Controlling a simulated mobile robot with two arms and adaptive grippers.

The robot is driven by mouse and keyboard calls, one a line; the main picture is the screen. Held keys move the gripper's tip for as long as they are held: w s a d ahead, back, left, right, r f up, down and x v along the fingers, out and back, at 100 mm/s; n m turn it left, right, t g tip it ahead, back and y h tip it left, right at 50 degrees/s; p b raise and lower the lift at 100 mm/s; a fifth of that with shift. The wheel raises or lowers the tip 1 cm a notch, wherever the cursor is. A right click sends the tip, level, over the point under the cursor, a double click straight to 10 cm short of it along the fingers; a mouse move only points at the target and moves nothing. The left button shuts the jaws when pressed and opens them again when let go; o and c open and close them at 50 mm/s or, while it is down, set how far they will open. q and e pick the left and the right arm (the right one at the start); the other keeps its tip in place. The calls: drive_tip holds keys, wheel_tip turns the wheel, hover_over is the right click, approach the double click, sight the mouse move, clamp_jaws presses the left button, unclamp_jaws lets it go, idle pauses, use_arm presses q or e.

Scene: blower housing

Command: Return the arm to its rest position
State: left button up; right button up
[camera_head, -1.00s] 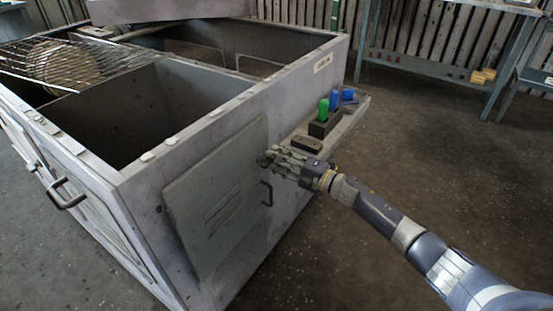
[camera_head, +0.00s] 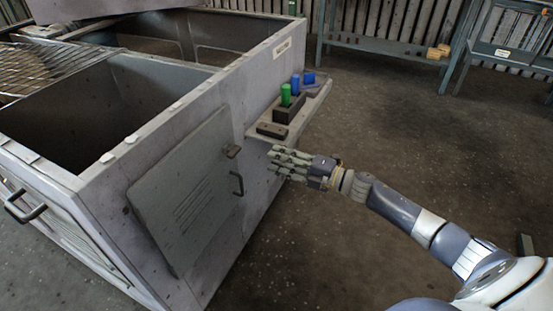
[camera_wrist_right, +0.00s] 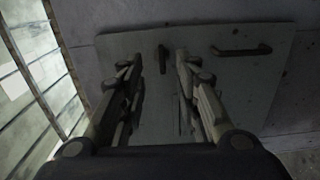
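My right gripper (camera_head: 274,162) is in front of the grey housing's side, just right of the louvred door panel (camera_head: 190,195) and below the small shelf. In the right wrist view its two fingers (camera_wrist_right: 157,70) are spread apart with nothing held between them. Beyond them the panel (camera_wrist_right: 225,95) shows, with a dark latch (camera_wrist_right: 163,58) seen in the gap and a bar handle (camera_wrist_right: 240,49) to the right. In the head view the latch (camera_head: 232,151) and handle (camera_head: 237,184) are clear of the fingers. My left gripper is not in view.
The shelf (camera_head: 316,104) on the housing (camera_head: 140,150) carries a dark block holding green (camera_head: 286,95) and blue (camera_head: 296,85) pieces. A workbench (camera_head: 375,48) stands at the back right. The floor to the right is mostly open.

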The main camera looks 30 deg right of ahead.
idle(0.3)
